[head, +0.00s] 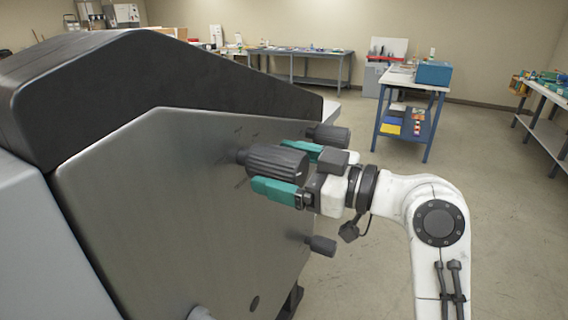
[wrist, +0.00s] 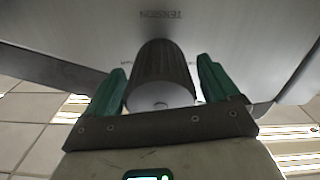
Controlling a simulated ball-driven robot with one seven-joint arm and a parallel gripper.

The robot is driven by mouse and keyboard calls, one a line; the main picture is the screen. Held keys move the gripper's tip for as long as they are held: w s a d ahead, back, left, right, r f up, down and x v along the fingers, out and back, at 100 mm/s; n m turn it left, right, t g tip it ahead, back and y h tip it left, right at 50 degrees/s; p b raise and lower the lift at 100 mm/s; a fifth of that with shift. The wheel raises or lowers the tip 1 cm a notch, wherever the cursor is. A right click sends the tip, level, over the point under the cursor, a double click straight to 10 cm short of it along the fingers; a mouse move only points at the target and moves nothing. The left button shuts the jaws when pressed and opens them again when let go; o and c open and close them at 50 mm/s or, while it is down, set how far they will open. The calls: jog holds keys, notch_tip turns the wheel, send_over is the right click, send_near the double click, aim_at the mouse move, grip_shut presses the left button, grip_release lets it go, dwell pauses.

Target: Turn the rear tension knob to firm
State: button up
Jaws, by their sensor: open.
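A large dark ribbed knob (head: 272,160) sticks out from the grey side panel (head: 150,200) of the laminator. It also shows in the wrist view (wrist: 160,75), below a small printed label (wrist: 160,14) that is too small to read surely. My gripper (head: 270,166) is open, with one green finger on each side of this knob. In the wrist view a narrow gap shows between the knob and each finger (wrist: 161,80). A pointer or firm mark cannot be made out. The frames do not settle whether this is the rear knob.
A second dark knob (head: 332,138) sits just beyond my gripper, and a smaller one (head: 320,245) sits lower on the panel. A blue-legged cart (head: 428,88) and a side bench (head: 545,92) stand behind. The floor (head: 500,220) on the right is clear.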

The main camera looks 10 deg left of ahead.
jog(key=shift+c, duration=0.2)
jog(key=c, duration=1)
jog(key=shift+m+p, duration=0.3)
jog(key=m+p, duration=0.2)
jog(key=m, duration=0.1)
jog(key=shift+r, duration=0.15)
jog(key=m+p, duration=0.3)
jog(key=shift+m, duration=0.3)
jog(key=m+p, duration=0.2)
jog(key=m, duration=0.1)
jog(key=shift+p, duration=0.4)
jog(key=shift+m+p, duration=1.25)
jog(key=shift+m, duration=0.45)
jog(key=shift+f, duration=0.2)
